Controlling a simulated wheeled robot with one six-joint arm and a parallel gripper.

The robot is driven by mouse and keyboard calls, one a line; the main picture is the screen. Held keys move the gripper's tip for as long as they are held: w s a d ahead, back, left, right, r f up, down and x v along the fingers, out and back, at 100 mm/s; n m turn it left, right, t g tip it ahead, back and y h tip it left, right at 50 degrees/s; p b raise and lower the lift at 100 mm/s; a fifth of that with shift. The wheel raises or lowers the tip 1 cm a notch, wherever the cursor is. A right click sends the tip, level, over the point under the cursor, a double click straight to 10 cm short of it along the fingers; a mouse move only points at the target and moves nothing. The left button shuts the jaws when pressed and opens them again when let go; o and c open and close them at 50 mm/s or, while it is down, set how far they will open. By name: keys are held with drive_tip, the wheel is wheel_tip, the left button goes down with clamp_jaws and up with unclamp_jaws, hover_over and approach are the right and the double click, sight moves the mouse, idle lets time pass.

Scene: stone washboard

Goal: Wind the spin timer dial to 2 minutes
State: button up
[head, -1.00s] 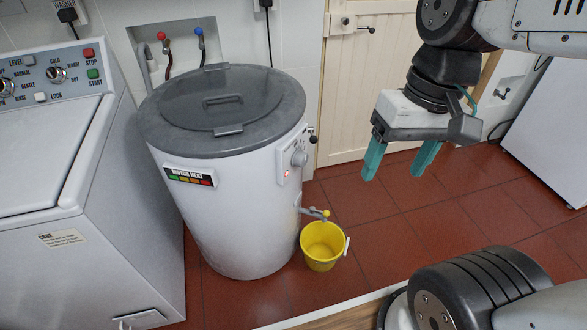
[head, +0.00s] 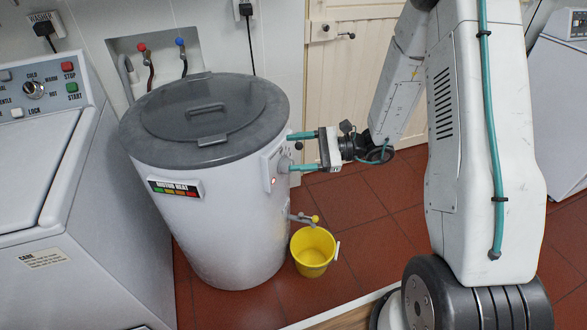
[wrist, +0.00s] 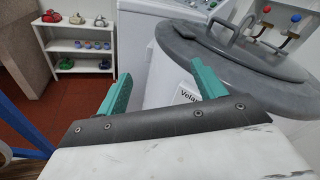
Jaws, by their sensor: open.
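The white spin dryer (head: 215,225) with a grey lid (head: 205,115) stands left of centre in the head view. Its timer dial (head: 284,164) is a pale round knob on the side panel (head: 271,172), beside a small red light. My gripper (head: 291,152) is open, its two teal fingers pointing left at the panel, one above the other. The lower fingertip overlaps the dial's edge; I cannot tell if they touch. In the wrist view the fingers (wrist: 160,88) are apart beside the dryer's lid (wrist: 235,52), and the dial is not visible. The dial's setting is too small to read.
A yellow bucket (head: 313,250) stands under the dryer's tap (head: 303,218). A washing machine (head: 55,190) is close on the left. The wrist view shows a white shelf (wrist: 85,45) with small objects.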

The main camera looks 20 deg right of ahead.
sight(286, 166)
drive_tip(key=w+d+f+m+t+h, duration=0.2)
drive_tip(key=d+f+m+t, duration=0.2)
drive_tip(key=f, duration=0.3)
drive_tip(key=w+d+f+m+t+h, duration=0.2)
drive_tip(key=d+f+m+t, duration=0.15)
drive_tip(key=f, duration=0.45)
drive_tip(key=x, duration=0.7)
drive_tip(key=shift+w+a+r+m, duration=0.2)
drive_tip(key=shift+a+m, duration=0.1)
drive_tip(key=shift+m, duration=0.15)
drive_tip(key=c, duration=1)
